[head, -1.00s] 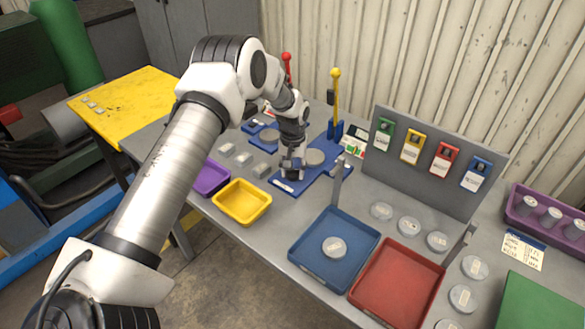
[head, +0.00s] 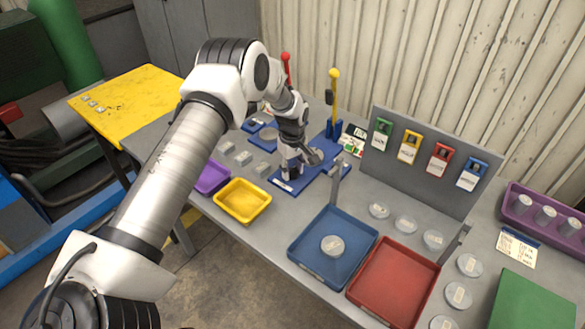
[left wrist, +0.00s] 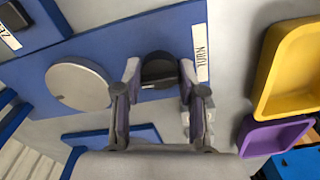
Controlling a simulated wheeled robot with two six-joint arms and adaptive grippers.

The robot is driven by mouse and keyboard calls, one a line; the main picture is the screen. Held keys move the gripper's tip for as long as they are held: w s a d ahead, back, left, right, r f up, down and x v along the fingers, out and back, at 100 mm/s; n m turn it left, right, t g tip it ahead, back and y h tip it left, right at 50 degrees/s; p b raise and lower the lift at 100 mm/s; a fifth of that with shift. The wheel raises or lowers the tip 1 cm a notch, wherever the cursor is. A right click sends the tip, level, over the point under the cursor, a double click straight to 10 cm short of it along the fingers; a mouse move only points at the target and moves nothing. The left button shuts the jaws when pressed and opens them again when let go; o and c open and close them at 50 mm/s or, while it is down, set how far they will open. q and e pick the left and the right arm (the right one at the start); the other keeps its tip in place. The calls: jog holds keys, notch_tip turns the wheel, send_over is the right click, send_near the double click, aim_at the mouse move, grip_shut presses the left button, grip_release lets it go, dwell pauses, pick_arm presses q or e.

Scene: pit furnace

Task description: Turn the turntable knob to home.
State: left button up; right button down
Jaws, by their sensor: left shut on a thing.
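The turntable knob is a dark round knob (left wrist: 158,66) in the left wrist view, on a blue base plate (left wrist: 215,18) beside a white label reading TURN (left wrist: 201,53). The round grey turntable disc (left wrist: 77,87) is on the same plate, left of the knob. My left gripper (left wrist: 160,74) is shut on the knob, one finger on each side. My right gripper is not in view.
Yellow (head: 243,214) and purple (head: 213,178) trays stand near the plate, towards the table's front. A yellow-topped lever (head: 333,100) rises behind it. Blue (head: 308,268) and red (head: 388,302) trays and a grey panel with coloured tags (head: 430,190) are to the right.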

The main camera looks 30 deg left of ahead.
aim_at(292, 169)
pick_arm(q)
jog(key=shift+s+f, duration=0.15)
dwell(0.4)
jog(key=o, duration=1.1)
jog(key=shift+o, duration=0.2)
jog(key=shift+a, duration=0.1)
notch_tip(292, 169, up, 12)
jog(key=shift+w, duration=0.2)
